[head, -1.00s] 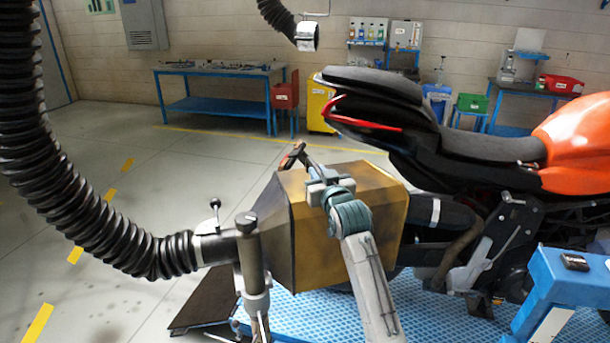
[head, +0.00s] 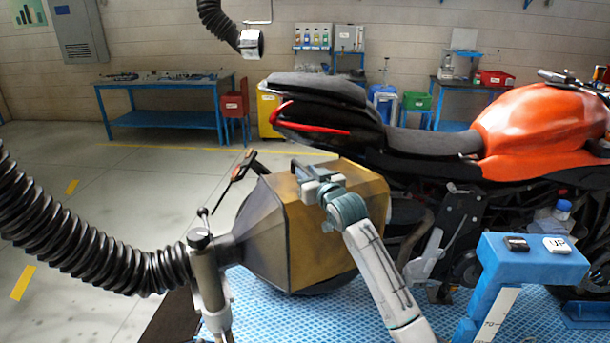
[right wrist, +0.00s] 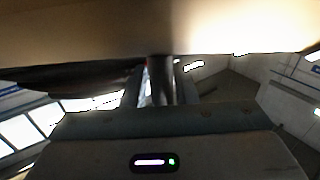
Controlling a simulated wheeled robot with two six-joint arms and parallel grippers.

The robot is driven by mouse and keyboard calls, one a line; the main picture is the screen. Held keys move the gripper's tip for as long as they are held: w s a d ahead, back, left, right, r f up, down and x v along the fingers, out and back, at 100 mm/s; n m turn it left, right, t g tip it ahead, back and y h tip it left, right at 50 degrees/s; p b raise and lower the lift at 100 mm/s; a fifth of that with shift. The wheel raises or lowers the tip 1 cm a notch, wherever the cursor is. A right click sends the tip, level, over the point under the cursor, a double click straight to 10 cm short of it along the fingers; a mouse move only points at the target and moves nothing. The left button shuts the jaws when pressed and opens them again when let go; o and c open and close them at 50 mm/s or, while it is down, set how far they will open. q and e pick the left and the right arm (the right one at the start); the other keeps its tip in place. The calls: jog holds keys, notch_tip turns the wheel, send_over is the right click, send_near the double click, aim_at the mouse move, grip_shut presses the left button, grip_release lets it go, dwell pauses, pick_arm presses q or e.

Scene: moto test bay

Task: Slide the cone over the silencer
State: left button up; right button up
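The cone (head: 330,225) is a brown-gold hood that tapers left to a neck on the black ribbed hose (head: 90,260). It sits behind the motorcycle's tail, its wide right end against the rear of the bike. The silencer is hidden by the cone, so I cannot tell how deep it sits inside; only a dark exhaust pipe (head: 411,245) shows to the right. My right gripper (head: 318,183) is at the cone's near upper side; in the right wrist view its fingers (right wrist: 158,88) flank a dark bar under the cone. My left gripper cannot be made out clearly near the hose neck.
The motorcycle (head: 530,120) stands on a blue textured platform (head: 265,310). A blue stand (head: 530,262) with two small buttons is at the right front. The floor at left is open.

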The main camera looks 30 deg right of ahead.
jog(key=shift+o, duration=0.7)
jog(key=shift+d+f, duration=0.1)
jog(key=shift+d, duration=0.15)
jog(key=shift+s+a, duration=0.15)
jog(key=shift+s, duration=0.1)
jog(key=s+b, duration=0.3)
jog(key=s, duration=0.7)
jog(key=shift+s+b, duration=0.15)
jog(key=shift+b, duration=0.25)
